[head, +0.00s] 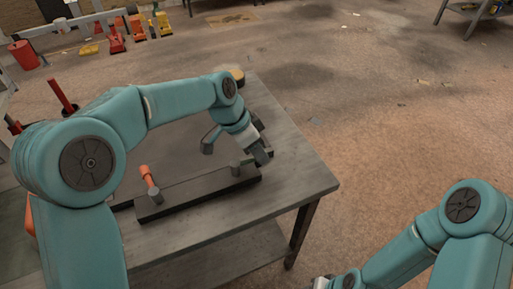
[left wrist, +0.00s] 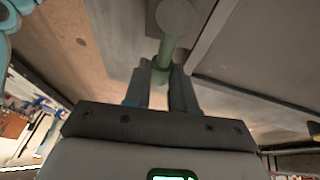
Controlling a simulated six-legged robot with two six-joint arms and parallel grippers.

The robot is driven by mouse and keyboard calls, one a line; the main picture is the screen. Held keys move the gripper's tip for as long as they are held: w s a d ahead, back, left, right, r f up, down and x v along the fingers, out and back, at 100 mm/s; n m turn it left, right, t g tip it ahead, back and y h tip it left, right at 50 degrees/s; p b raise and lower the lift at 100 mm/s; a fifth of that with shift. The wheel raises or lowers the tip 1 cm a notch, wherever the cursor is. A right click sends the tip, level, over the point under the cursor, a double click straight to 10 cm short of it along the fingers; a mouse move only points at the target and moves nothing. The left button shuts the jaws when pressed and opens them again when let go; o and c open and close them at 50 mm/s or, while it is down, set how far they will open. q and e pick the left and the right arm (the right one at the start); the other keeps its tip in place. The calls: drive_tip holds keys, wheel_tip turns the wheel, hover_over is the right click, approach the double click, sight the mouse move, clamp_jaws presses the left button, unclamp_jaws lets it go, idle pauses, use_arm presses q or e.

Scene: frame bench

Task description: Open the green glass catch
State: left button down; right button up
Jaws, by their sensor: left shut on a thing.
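The green glass catch (head: 237,168) stands on a dark bar (head: 195,192) on the grey bench, near the bar's right end. My left gripper (head: 257,158) is shut on the green catch. In the left wrist view the two fingers (left wrist: 160,84) sit on either side of the rod, which runs up and away from between them. In the head view the gripper hides part of the catch.
An orange catch (head: 149,180) stands near the left end of the same bar. The bench's right edge (head: 322,187) is close to my left gripper. The floor (head: 390,130) to the right is open.

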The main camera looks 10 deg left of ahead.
idle(0.4)
use_arm(q)
drive_tip(key=c, duration=0.9)
unclamp_jaws()
drive_tip(key=p+v, duration=0.1)
drive_tip(key=v, duration=1.5)
drive_tip(key=shift+s+a+r, duration=0.1)
drive_tip(key=shift+a+r, duration=0.05)
drive_tip(key=shift+a, duration=0.05)
